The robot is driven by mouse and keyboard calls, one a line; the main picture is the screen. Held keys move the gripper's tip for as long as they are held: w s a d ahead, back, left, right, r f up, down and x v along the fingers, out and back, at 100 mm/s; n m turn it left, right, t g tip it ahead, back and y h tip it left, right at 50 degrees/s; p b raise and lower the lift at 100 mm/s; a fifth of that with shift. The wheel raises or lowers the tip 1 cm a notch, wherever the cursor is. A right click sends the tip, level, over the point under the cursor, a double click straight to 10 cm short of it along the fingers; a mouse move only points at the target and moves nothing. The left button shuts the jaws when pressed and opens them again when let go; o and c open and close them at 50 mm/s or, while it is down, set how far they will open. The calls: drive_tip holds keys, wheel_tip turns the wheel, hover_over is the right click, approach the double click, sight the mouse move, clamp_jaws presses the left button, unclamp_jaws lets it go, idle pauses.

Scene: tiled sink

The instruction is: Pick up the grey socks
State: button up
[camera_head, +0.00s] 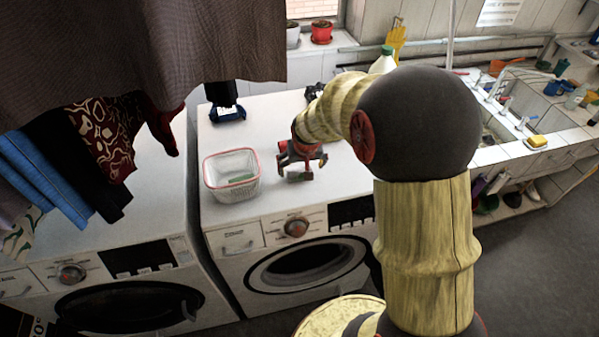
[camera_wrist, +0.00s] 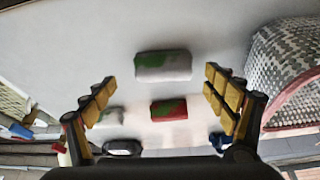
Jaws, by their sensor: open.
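A small grey bundle with a green patch, which looks like the grey socks (camera_wrist: 163,66), lies on the white machine top. It also shows in the head view (camera_head: 298,177), just in front of my gripper (camera_head: 300,158). In the wrist view my gripper (camera_wrist: 160,88) is open, its yellow-padded fingers wide apart with nothing held. The grey bundle is between and beyond the fingertips. A red bundle with green (camera_wrist: 169,109) lies close by, also between the fingers in the picture. Another greyish-green bundle (camera_wrist: 112,116) is partly hidden by the left finger.
A white mesh basket with a red rim (camera_head: 232,188) stands left of my gripper, with something green in or behind it. A dark blue item (camera_head: 228,114) stands farther back. Hanging clothes (camera_head: 100,140) are at left. A tiled sink (camera_head: 500,125) is at right.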

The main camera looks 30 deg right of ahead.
sight(299, 170)
drive_tip(key=shift+w+f, duration=0.3)
drive_tip(key=shift+f, duration=0.25)
drive_tip(key=x, duration=0.4)
drive_tip(key=shift+w+a+b, duration=0.1)
drive_tip(key=shift+w+b, duration=0.05)
drive_tip(key=shift+b, duration=0.15)
drive_tip(key=c, duration=0.4)
drive_tip(key=c, duration=0.9)
